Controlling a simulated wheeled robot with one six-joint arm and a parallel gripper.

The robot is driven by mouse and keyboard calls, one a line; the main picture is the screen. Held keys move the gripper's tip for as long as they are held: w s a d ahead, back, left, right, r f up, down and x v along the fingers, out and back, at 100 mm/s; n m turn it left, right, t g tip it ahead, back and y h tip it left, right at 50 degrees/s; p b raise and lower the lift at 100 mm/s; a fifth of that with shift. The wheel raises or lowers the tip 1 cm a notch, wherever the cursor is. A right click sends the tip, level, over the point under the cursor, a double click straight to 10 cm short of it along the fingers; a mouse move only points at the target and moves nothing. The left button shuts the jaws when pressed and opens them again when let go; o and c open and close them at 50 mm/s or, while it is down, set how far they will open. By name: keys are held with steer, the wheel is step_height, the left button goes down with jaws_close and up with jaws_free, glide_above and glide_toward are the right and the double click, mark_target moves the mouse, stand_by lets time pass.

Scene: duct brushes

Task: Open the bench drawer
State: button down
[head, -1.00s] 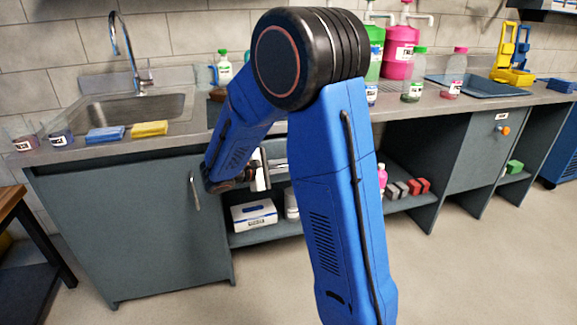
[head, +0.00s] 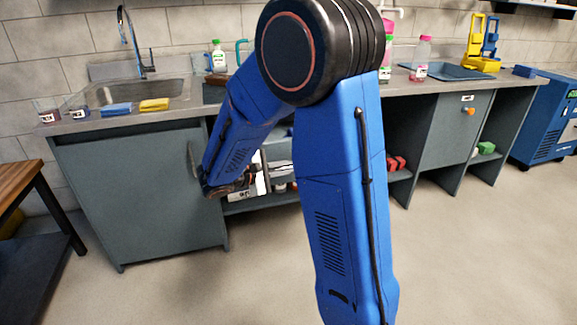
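The bench (head: 178,119) runs along the wall with a grey worktop. At its right part is a grey front (head: 452,132) with a round orange knob (head: 470,111) and a small white label above it; it looks closed and flush. This seems to be the bench drawer. My gripper (head: 262,180) is left of the picture's middle, in front of the open shelf bay beside the left cabinet door, far from the orange knob. My blue arm hides part of it, and its fingers are too unclear to tell open from shut.
The left cabinet door (head: 140,200) with a bar handle is close to my wrist. A wooden table (head: 18,186) stands at far left, and a blue machine (head: 545,115) at far right. The floor (head: 470,260) before the right bench is clear.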

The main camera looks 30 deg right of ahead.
steer(key=shift+s+a, duration=0.1)
steer(key=shift+s, duration=0.2)
steer(key=c, duration=1.8)
jaws_free()
steer(key=shift+c, duration=0.2)
steer(key=w+v, duration=0.1)
steer(key=v, duration=1.6)
steer(key=shift+s+a, duration=0.2)
steer(key=shift+s, duration=0.3)
steer(key=shift+r, duration=0.1)
